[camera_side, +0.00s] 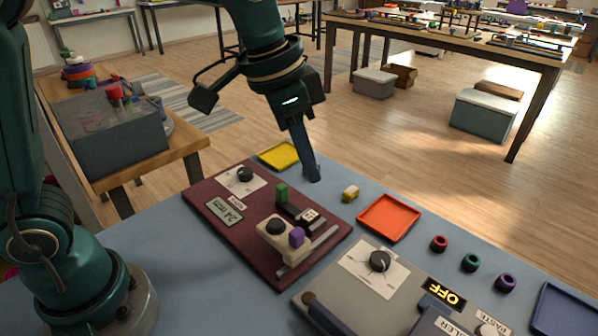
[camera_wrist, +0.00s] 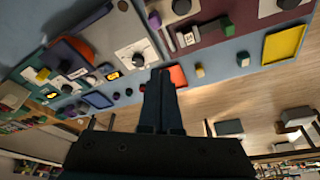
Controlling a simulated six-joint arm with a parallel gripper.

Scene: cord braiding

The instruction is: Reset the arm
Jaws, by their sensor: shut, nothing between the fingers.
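My gripper (camera_side: 314,178) is shut and empty in the side view, pointing down above the back edge of the blue table, between the yellow tray and a small yellow-and-white block. In the wrist view my gripper (camera_wrist: 161,72) shows as two dark fingers pressed together, with nothing between them. The maroon board (camera_side: 233,238) lies below and to the left of the gripper in the side view, bearing a black knob, a display, a green block and a purple block.
A yellow tray (camera_side: 279,155), a yellow-and-white block (camera_side: 350,193) and an orange tray (camera_side: 389,218) lie near the gripper. A grey panel (camera_side: 345,285) reads OFF. A blue tray (camera_side: 566,314) is at right.

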